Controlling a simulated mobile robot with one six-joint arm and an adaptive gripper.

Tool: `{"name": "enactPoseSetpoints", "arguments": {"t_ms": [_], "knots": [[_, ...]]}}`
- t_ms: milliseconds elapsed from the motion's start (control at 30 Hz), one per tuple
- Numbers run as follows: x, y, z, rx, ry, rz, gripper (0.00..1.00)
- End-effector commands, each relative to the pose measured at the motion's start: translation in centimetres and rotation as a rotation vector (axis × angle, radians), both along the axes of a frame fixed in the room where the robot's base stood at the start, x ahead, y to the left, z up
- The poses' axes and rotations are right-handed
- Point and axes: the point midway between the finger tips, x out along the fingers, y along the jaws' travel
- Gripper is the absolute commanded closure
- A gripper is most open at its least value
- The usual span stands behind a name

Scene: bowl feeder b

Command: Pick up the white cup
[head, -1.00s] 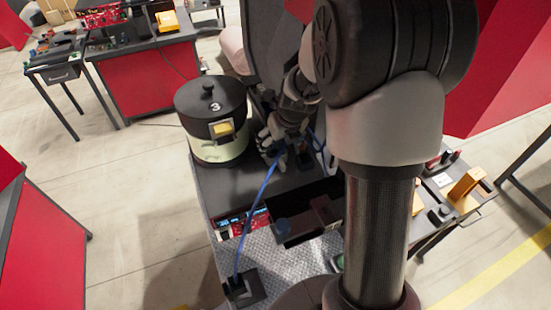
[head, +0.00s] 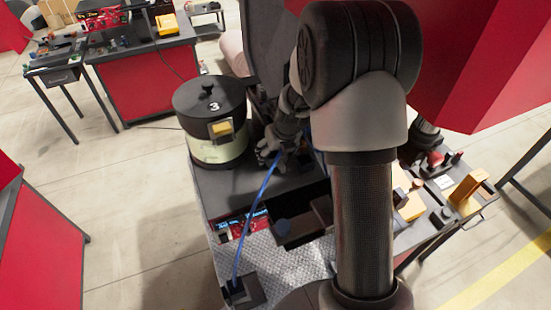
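I cannot make out a white cup in the head view; my arm covers the middle and right of the bench. A dark part, likely the end of my arm with my gripper (head: 424,138), shows behind the arm at the right, above the side tray. Its fingers cannot be made out, and neither can anything in them.
A black-lidded pot marked 3 (head: 212,118) stands on the dark bench (head: 225,190). A blue cable (head: 254,210) runs down to a black block (head: 243,291). The side tray (head: 462,224) holds an orange block (head: 468,187).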

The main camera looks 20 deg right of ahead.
Motion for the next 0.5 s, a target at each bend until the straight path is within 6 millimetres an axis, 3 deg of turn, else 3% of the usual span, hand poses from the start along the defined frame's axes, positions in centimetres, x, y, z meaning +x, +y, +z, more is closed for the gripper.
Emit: {"name": "enactPoseSetpoints", "arguments": {"t_ms": [500], "knots": [[-0.02,-0.01,0.01,0.0,0.0,0.0,0.6]]}}
